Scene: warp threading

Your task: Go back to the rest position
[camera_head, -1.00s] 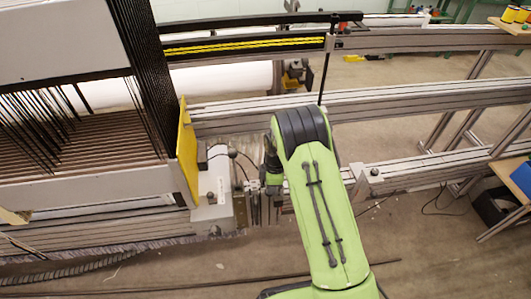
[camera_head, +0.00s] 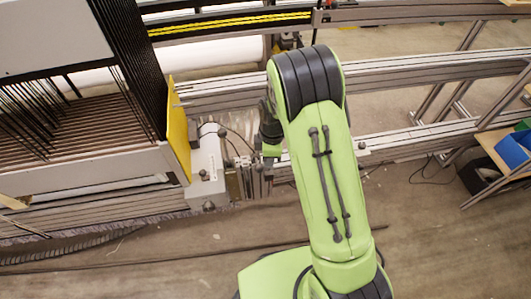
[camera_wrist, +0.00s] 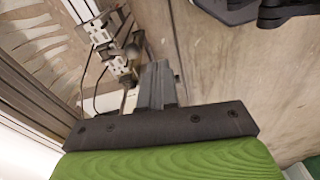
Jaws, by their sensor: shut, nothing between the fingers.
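My gripper (camera_wrist: 155,85) shows in the wrist view as a black plate with grey fingers. The fingers are together with nothing held between them. In the head view the green arm with its black joint rises in the middle and largely hides the gripper. The wrist hangs to the left of the upper arm, over the area beside the machine's end. I cannot tell the exact gap between the fingertips and the metal fittings there.
The loom frame (camera_head: 85,165) with many black rods stands at the left, with a yellow side plate (camera_head: 177,130). Aluminium rails (camera_head: 420,68) cross behind the arm. A wooden table (camera_head: 500,150) with bins is at the right.

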